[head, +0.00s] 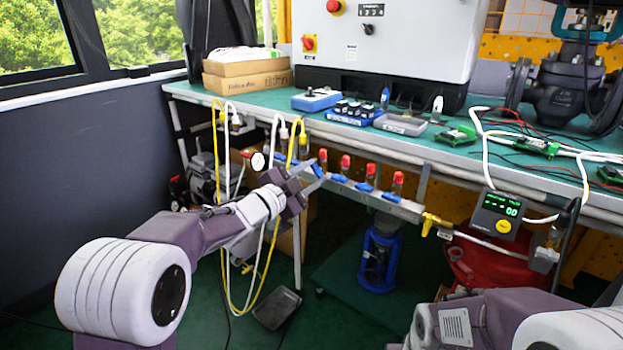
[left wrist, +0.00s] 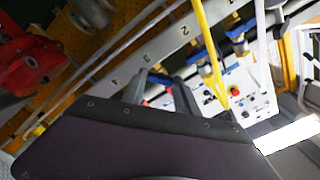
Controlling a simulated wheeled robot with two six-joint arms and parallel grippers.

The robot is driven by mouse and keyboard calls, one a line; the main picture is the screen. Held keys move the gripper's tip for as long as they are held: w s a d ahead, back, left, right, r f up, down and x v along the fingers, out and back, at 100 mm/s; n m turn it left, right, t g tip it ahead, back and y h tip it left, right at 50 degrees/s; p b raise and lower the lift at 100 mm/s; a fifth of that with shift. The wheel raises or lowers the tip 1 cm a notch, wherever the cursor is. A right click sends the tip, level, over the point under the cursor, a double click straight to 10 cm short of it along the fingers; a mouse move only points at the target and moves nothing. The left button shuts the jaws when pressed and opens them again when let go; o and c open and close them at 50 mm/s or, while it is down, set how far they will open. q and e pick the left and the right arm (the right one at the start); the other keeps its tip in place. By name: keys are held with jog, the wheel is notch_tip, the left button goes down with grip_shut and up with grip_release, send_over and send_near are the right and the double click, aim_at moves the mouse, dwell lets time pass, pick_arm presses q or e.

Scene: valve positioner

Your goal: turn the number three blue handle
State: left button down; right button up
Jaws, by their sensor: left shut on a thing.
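A grey manifold rail (head: 405,206) under the bench edge carries a row of small valves with red tops and blue handles. Clear blue handles in the head view are one (head: 340,178), another (head: 364,187) and one farther right (head: 391,197). My left gripper (head: 311,178) is at the left part of this row, shut on a blue handle (head: 317,169) that its fingers partly hide. In the left wrist view the gripper's fingers (left wrist: 160,90) reach the rail, with other blue handles (left wrist: 240,29) beyond. My right gripper is out of view.
Yellow and white hoses (head: 277,215) hang close beside my left arm. The green bench (head: 440,150) overhangs the rail. A digital gauge (head: 497,214) and yellow fitting (head: 430,222) are at the rail's right end. A blue device (head: 379,258) stands below.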

pick_arm(q)
jog(key=m+b, duration=0.1)
jog(key=m, duration=0.2)
jog(key=shift+f+m+b, duration=0.2)
jog(key=shift+m+b, duration=1.3)
jog(key=shift+m, duration=1.1)
jog(key=c, duration=1.2)
grip_release()
jog(key=shift+r, duration=0.1)
